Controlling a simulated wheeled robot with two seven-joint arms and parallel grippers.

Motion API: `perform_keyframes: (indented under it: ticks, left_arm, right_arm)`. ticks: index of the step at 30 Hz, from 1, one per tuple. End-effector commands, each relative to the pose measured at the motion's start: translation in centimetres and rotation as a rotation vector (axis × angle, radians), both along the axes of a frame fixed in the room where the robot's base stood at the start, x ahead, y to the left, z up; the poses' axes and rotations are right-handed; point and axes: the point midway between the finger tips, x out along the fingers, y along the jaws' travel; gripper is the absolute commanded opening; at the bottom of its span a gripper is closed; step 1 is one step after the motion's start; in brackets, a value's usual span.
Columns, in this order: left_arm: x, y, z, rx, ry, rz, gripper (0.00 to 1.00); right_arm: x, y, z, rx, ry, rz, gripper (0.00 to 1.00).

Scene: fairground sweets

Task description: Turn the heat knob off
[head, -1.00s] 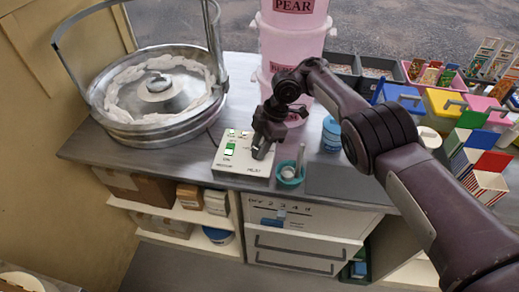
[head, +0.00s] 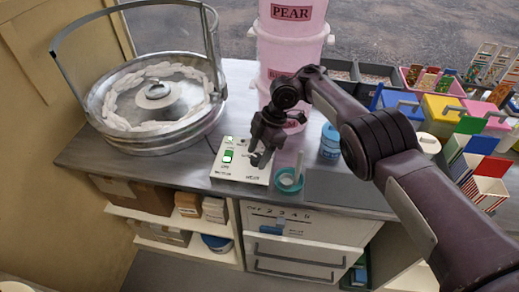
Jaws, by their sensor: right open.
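The white control box (head: 228,172) sits at the front edge of the grey counter, with a green switch (head: 228,155) on its left half and printed labels. The heat knob is on the right half of the box, largely hidden by my right gripper, and I cannot read its setting. My right gripper (head: 261,158) is open, pointing down at the right half of the box, with its fingertips close around or just above the knob; contact cannot be told. My left gripper is not in view.
The round metal floss pan (head: 160,135) with a hoop stands left of the box. A teal cup (head: 289,181) with a stick stands close to the right of the gripper. Pink tubs (head: 290,45) rise behind it. A blue jar (head: 330,140) stands further right.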

Motion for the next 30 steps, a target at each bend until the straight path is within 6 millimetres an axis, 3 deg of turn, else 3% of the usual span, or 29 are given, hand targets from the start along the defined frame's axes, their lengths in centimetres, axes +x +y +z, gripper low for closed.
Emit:
perform_keyframes:
  ticks: [15,21,30]
  left_arm:
    - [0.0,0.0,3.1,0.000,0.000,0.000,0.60]
    - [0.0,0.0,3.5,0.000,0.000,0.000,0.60]
    - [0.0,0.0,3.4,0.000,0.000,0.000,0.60]
  right_arm:
    - [1.2,-2.2,6.1,0.003,0.000,-0.002,0.55]
    - [1.4,-2.7,7.1,0.000,-0.001,-0.001,0.55]
    - [1.4,-2.8,7.2,0.000,-0.001,-0.001,0.55]
